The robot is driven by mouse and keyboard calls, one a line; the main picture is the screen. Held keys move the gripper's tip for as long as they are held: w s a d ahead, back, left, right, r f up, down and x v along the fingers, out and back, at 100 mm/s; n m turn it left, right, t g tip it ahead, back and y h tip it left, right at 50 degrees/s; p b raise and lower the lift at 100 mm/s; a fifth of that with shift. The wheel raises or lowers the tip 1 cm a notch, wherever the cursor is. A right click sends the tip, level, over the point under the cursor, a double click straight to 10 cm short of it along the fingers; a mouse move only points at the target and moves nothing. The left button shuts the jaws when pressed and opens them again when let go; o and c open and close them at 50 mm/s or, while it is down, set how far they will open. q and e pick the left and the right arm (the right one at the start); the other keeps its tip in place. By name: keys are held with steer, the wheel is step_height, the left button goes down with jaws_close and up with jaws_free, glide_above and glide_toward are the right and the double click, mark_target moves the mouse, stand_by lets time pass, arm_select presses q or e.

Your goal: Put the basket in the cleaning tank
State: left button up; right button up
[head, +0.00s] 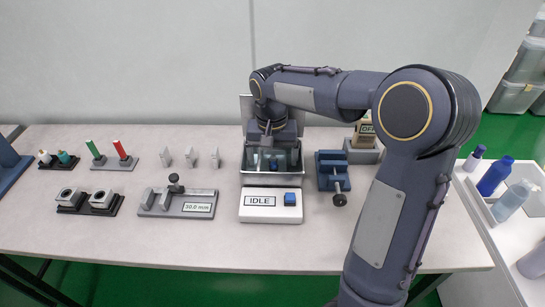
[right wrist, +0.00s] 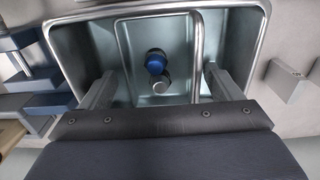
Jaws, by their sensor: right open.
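The cleaning tank (head: 270,179) is a metal basin behind a white front panel (head: 270,213) with an "IDLE" display and a blue button. In the right wrist view the tank's steel rim (right wrist: 256,38) surrounds a metal bar or rim (right wrist: 197,55), which looks like part of the basket, inside the basin. A small item with a dark blue round top (right wrist: 156,62) and a grey round part lie low in the basin. My right gripper (head: 267,156) points down over the tank; its fingers (right wrist: 158,90) are wide apart with nothing visibly clamped. The basket's base is hard to make out. My left gripper is out of view.
A blue vise (head: 331,170) stands right of the tank. Bottles (head: 495,176) stand on a white side table.

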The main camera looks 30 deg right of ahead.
step_height(320, 180, up, 11)
steer(key=p, duration=0.3)
steer(key=s+a+f+n+t+y, duration=0.1)
steer(key=s+a+f+t, duration=0.1)
steer(key=s, duration=0.5)
steer(key=s+a+f+n+t+y, duration=0.1)
steer(key=s+a+f+n+t, duration=0.1)
steer(key=s, duration=0.5)
steer(key=s+a+f+n+t+y, duration=0.1)
steer(key=s+a+f+t+y, duration=0.1)
steer(key=s, duration=0.6)
steer(key=shift+a+f+n, duration=0.25)
steer(key=shift+a+n, duration=0.05)
steer(key=shift+a, duration=0.35)
steer(key=shift+s, duration=0.1)
